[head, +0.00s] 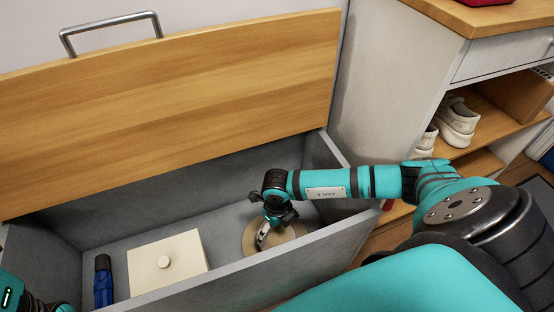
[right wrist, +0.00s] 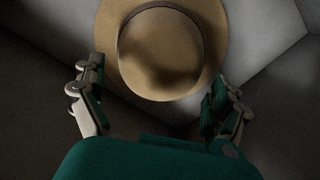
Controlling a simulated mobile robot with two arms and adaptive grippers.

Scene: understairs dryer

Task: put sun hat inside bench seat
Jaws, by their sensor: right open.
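The tan sun hat (head: 250,239) lies on the floor of the open bench seat (head: 222,215), towards its right end. My right gripper (head: 268,228) reaches over the bench's front wall and hangs just above the hat, hiding part of it. In the right wrist view the hat (right wrist: 170,55) shows its rounded crown, dark band and brim. The right gripper (right wrist: 157,82) is open there, with its fingers apart on either side of the hat's near part. Part of my left arm shows at the lower left of the head view; its gripper is out of view.
The bench's wooden lid (head: 175,95) stands raised, with a metal handle (head: 110,22). A cream lidded box (head: 185,252) and a blue flashlight (head: 103,285) lie inside, at left. A shelf unit with white shoes (head: 458,120) stands at right.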

